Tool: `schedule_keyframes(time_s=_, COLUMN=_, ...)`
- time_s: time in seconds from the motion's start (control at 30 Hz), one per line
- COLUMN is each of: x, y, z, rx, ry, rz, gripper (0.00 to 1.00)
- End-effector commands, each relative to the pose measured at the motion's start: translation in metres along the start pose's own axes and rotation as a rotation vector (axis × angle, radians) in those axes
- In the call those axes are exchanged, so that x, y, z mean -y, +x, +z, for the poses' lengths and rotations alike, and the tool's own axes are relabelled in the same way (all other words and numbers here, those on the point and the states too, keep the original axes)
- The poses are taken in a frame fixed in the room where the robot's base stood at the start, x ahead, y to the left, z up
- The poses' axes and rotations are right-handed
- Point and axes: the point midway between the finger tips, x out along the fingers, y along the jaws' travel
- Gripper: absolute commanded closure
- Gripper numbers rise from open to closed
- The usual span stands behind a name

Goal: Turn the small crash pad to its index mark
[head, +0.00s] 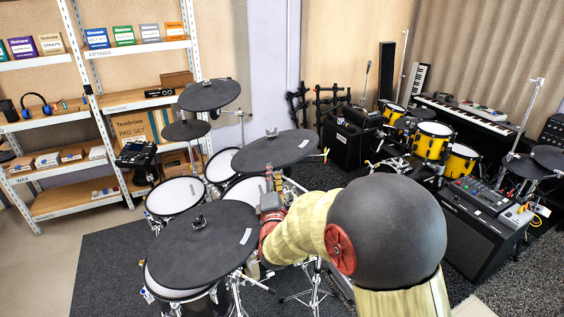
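The smallest-looking one (186,131) is at the back left, under a larger raised pad (208,93). I cannot tell for sure which is the small crash pad. A wide pad (270,155) lies just beyond my gripper, with a pale mark near its right edge. Another wide pad (195,250) is in front at the left, with a pale mark on its right side. My gripper (273,176) is between these two wide pads, seen from behind. Its fingers look small and partly hidden, and whether they touch a pad is unclear.
White mesh drums (175,196) sit below the pads. Metal shelves (108,105) with boxes stand at the left. A yellow drum kit (433,140), a keyboard (468,114) and an amplifier (478,235) are at the right. Grey floor is free at the lower left.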

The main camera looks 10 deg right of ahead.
Motion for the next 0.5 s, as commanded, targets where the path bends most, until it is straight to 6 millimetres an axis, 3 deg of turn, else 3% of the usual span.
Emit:
schedule_keyframes(time_s=0.23, x=0.001, y=0.011, z=-0.003, rx=0.016, ry=-0.043, rz=0.019, gripper=0.71)
schedule_keyframes(time_s=0.5, x=0.002, y=0.051, z=-0.003, rx=0.014, ry=-0.043, rz=0.017, gripper=0.71)
